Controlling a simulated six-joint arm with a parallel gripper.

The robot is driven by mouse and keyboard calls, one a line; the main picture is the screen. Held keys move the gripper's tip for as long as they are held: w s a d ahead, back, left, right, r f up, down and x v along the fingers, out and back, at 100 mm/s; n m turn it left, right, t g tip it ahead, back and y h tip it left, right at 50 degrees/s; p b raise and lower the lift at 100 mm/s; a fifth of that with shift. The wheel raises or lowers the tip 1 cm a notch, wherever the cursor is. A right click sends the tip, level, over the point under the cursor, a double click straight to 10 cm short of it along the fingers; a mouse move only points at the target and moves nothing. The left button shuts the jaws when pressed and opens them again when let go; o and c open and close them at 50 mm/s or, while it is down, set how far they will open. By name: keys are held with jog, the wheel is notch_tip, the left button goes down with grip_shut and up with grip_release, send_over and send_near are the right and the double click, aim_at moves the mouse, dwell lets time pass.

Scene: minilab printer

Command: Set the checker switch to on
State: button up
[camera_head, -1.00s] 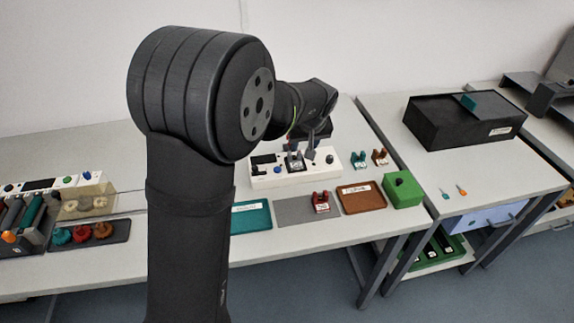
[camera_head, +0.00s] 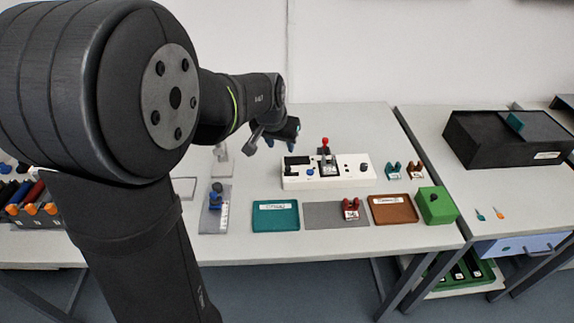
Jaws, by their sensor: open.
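The white checker box (camera_head: 347,174) stands on the table, right of my gripper. It has a dark panel (camera_head: 297,160) at its left end, a blue button (camera_head: 310,171) and a dark round knob (camera_head: 364,167) at the right. A small dark part (camera_head: 288,172) sits below the panel; I cannot tell if it is the switch or how it is set. A red-topped piece (camera_head: 325,143) stands upright at the middle of the box. My gripper (camera_head: 269,143) is open and empty, above and left of the box, apart from it.
A teal tray (camera_head: 275,226), a grey mat (camera_head: 322,222) with a red-topped piece (camera_head: 351,207), a brown tray (camera_head: 394,219) and a green box (camera_head: 435,210) line the front. Two small pieces (camera_head: 393,171) (camera_head: 416,170) stand right of the checker. A blue-topped piece (camera_head: 215,195) stands at left.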

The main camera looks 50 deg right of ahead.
aim_at(288, 168)
jog(key=x, duration=1.4)
jog(key=shift+w+d, duration=0.1)
grip_shut()
